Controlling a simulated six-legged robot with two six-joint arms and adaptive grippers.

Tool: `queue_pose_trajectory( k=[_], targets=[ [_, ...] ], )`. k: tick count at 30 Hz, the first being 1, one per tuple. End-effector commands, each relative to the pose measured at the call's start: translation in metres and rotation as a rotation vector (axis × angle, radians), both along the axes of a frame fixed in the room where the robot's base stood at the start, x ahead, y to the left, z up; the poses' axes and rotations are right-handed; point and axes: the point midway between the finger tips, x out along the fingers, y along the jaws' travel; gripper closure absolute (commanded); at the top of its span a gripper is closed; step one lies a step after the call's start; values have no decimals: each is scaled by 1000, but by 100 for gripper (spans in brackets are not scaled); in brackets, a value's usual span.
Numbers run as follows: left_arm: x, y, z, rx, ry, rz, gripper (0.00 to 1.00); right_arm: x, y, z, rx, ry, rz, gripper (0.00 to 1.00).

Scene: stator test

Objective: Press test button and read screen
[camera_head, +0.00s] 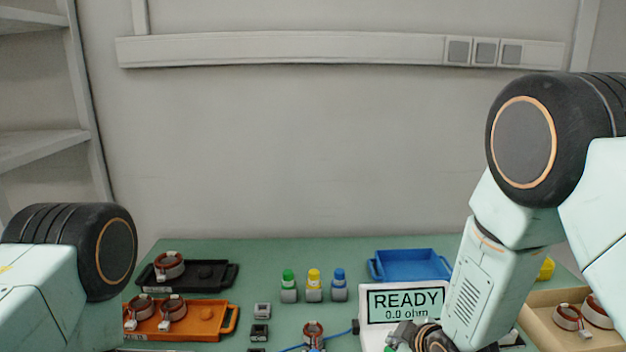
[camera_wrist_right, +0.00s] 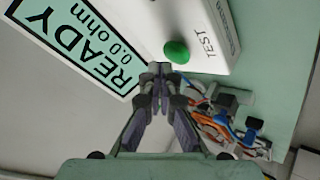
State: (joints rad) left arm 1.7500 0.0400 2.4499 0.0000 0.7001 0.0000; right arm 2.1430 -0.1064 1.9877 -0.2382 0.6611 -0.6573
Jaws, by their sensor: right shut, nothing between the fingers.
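The tester (camera_head: 366,316) is a white box at the right of the bench. Its screen (camera_head: 405,303) reads "READY" and "0.0 ohm". The screen also shows in the right wrist view (camera_wrist_right: 85,45), turned on its side. The green test button (camera_wrist_right: 177,52) is on the white face beside the word "TEST". My right gripper (camera_wrist_right: 160,72) is shut and empty, its fingertips just beside the button in that view; I cannot tell whether they touch it. In the head view my right gripper (camera_head: 402,336) is low in front of the tester, partly cut off. My left gripper is out of view.
Black (camera_head: 215,276) and orange (camera_head: 205,318) trays hold stators at left. A blue tray (camera_head: 410,266) is behind the tester. Green, yellow and blue bottles (camera_head: 314,284) stand mid-bench. Loose wires (camera_wrist_right: 225,120) lie near my right fingers.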

Motion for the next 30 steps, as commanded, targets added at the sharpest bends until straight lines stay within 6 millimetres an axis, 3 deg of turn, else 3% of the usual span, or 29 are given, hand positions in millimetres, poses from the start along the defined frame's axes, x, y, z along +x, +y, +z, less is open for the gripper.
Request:
queue_pose_trajectory(
  k=[8,30],
  targets=[
    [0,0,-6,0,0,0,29,-1,-1,-9,0,0,0,100],
    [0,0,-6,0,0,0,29,-1,-1,-10,0,0,0,100]
  ],
)
